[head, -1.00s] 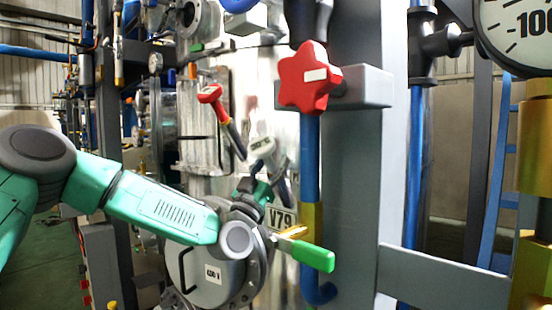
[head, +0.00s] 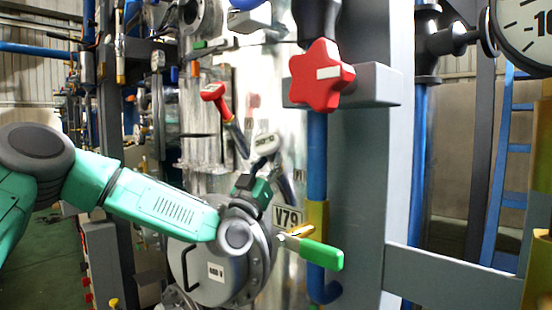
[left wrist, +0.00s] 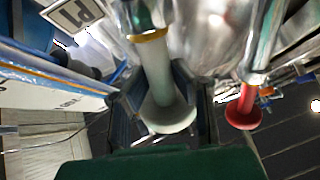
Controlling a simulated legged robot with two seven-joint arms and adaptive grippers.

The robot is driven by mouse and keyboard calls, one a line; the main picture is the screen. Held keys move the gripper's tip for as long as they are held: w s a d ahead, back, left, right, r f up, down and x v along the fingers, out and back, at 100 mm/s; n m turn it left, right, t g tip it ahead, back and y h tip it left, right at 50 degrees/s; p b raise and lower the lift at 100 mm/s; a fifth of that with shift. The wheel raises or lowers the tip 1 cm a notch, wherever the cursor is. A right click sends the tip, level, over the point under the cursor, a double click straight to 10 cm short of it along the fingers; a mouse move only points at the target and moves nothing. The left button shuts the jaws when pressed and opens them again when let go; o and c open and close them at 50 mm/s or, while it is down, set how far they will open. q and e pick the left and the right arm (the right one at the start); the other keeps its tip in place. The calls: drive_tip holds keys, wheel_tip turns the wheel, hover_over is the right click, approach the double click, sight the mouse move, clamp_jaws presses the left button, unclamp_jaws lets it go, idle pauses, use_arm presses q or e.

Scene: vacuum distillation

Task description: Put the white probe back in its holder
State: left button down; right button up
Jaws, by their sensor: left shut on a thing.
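The white probe (head: 264,144) shows its pale head just above my left gripper (head: 258,178) in the head view. It leans, with its shaft running down to the right. In the left wrist view the white probe (left wrist: 158,75) has a round flared end and a gold band. My left gripper (left wrist: 158,88) is shut around its pale stem, one finger on each side. The probe's far end and its holder are hidden or cannot be made out. I cannot tell whether the probe sits in a holder. My right gripper is not in view.
A red probe (head: 213,92) leans to the left of the white one and also shows in the left wrist view (left wrist: 244,112). A red star knob (head: 320,75) on a blue pipe and a green-handled valve (head: 315,254) stand close on the right. A round flange cover (head: 212,268) is below.

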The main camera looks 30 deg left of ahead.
sight(258, 152)
use_arm(q)
drive_tip(key=shift+s+a+r, duration=0.2)
drive_tip(key=shift+a+r, duration=0.1)
drive_tip(key=shift+a, duration=0.1)
drive_tip(key=shift+s+r+p, duration=0.85)
drive_tip(key=shift+s+r, duration=0.45)
drive_tip(key=shift+r, duration=0.15)
drive_tip(key=shift+d, duration=0.1)
drive_tip(key=shift+s+r+p, duration=0.95)
drive_tip(key=shift+s+r, duration=0.75)
drive_tip(key=shift+r, duration=0.3)
drive_tip(key=s+f+b, duration=0.1)
drive_tip(key=s+b, duration=0.1)
drive_tip(key=s, duration=0.4)
drive_tip(key=shift+s+a+f, duration=0.25)
drive_tip(key=shift+a, duration=0.15)
